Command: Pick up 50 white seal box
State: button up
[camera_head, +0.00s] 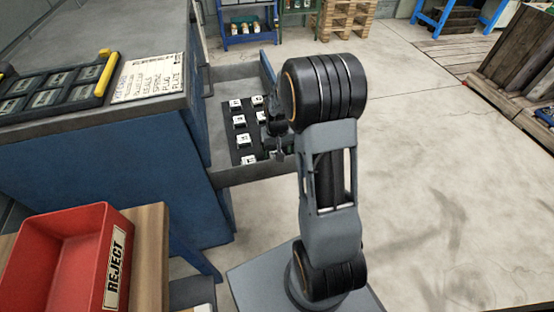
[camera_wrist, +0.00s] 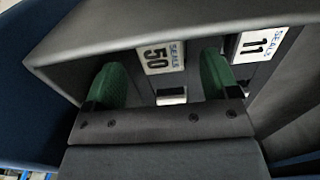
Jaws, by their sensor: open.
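The white seal box marked 50 (camera_wrist: 162,57) lies in an open drawer (camera_head: 217,172), between my two green fingers in the wrist view. My gripper (camera_wrist: 162,66) is open with a finger on either side of this box; I cannot tell whether they touch it. A second white box marked 11 (camera_wrist: 262,43) stands to the right, just beyond the right finger. In the head view my gripper (camera_head: 277,138) is over the right side of the drawer, partly hidden by my arm. The numbers on the boxes there are too small to read.
Several white boxes (camera_head: 239,121) stand on a dark insert in the drawer. The drawer's grey walls are close around my gripper. A black tray with yellow handles (camera_head: 107,72) and a lettered card (camera_head: 150,78) lie on the cabinet. A red REJECT bin (camera_head: 60,230) is front left. Floor is clear to the right.

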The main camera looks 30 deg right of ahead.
notch_tip(320, 180, down, 3)
jog(key=shift+f+b, duration=0.1)
jog(key=shift+b, duration=0.35)
jog(key=c, duration=1)
